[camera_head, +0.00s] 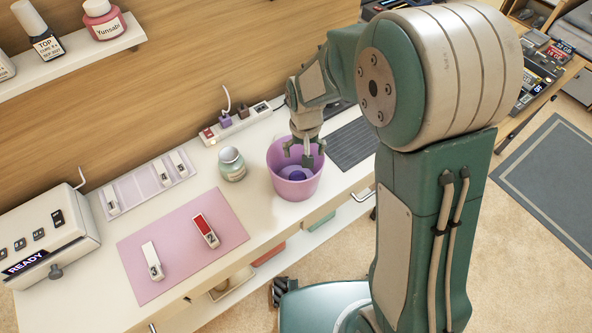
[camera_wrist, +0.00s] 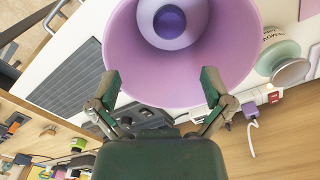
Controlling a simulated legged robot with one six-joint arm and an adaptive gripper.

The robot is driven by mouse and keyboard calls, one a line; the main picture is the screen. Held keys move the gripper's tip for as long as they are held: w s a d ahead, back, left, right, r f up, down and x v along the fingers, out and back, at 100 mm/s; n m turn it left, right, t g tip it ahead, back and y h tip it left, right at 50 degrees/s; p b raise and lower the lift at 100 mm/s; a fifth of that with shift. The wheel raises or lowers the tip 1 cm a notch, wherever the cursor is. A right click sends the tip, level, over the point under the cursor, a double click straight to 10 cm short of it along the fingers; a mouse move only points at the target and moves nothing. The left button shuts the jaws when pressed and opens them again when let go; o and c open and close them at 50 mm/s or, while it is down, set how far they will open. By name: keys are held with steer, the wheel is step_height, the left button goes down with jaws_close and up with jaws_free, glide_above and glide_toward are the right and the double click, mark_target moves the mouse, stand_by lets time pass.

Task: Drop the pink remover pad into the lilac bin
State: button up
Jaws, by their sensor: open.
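The lilac bin (camera_head: 296,189) stands on the white desk, near its right part. It also fills the upper middle of the wrist view (camera_wrist: 236,55). My gripper (camera_head: 304,156) is at the bin's mouth, pointing down, with its fingers spread. In the wrist view both fingers of my gripper (camera_wrist: 160,77) are apart with nothing between them. A round pale-lilac shape with a dark purple centre (camera_wrist: 169,21) shows inside the bin, at its bottom. I cannot make out a pink remover pad in either view.
A pale green jar (camera_head: 232,166) stands just left of the bin. A pink mat (camera_head: 180,248) carries a white block (camera_head: 152,262) and a red-topped block (camera_head: 206,230). A power strip (camera_head: 237,124) lies behind, and a dark ribbed mat (camera_head: 352,143) lies right of the bin.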

step_height(320, 180, up, 12)
stand_by(0.5)
steer(key=shift+a+f, duration=0.1)
steer(key=s+d+r+t, duration=0.2)
steer(key=s+d+r, duration=0.2)
steer(key=s, duration=0.5)
steer(key=s+d+r+t, duration=0.3)
steer(key=s+d+r, duration=0.2)
steer(key=s+d, duration=0.3)
steer(key=shift+s+d+m+t, duration=0.3)
steer(key=shift+s+m, duration=0.1)
steer(key=shift+s, duration=0.4)
steer(key=shift+r, duration=0.1)
